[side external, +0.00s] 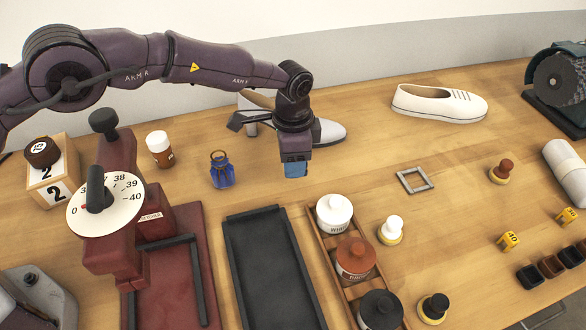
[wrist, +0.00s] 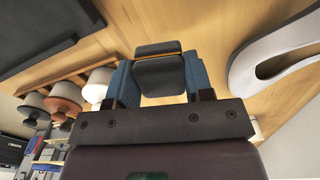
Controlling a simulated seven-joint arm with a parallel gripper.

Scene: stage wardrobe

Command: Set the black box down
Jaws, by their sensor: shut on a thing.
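My gripper (side external: 295,168) is shut on a small black box (wrist: 160,74), held between its two blue fingers in the wrist view. In the side view the box is hidden behind the fingers.
A dark tray (side external: 262,262) and a wooden rack (side external: 325,240) with several lidded jars stand in front. A white flat shoe (side external: 440,103) lies behind. The table around the square frame is clear.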

